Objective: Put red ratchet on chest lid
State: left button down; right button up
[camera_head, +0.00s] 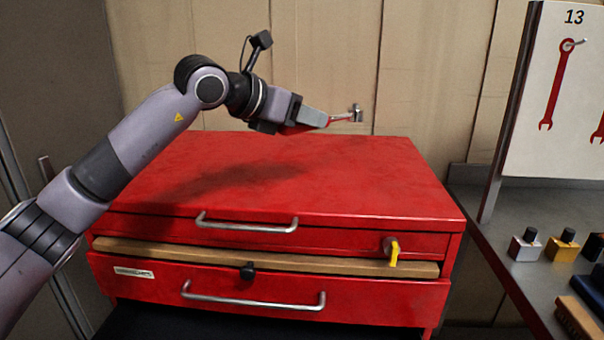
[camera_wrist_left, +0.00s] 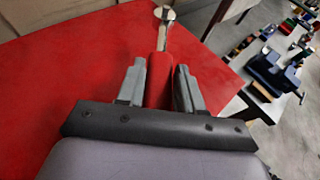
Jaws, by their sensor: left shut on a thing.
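My left gripper (camera_head: 313,118) is shut on the red ratchet (camera_head: 343,118) and holds it above the far part of the red chest lid (camera_head: 330,175). The ratchet has a red handle and a shiny metal head pointing right. In the left wrist view the ratchet's red handle (camera_wrist_left: 158,82) sits between the two grey fingers of the left gripper (camera_wrist_left: 160,85), with the metal head beyond them. The lid (camera_wrist_left: 70,75) shows below it, flat and bare. My right gripper is not in view.
The chest has a yellow key (camera_head: 394,256) and metal handles (camera_head: 254,301) on its front. A bench (camera_head: 500,240) at right bears several small bottle-like blocks and a brush. A white board with red wrenches (camera_head: 560,85) stands above it. A cardboard-coloured wall is behind.

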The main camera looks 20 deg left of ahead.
aim_at(305, 187)
pick_arm(q)
notch_tip(305, 187, down, 11)
jog(key=shift+r, duration=0.1)
jog(key=c, duration=0.7)
grip_release()
jog(key=shift+c, duration=0.2)
jog(key=b+v, duration=0.2)
jog(key=v, duration=1)
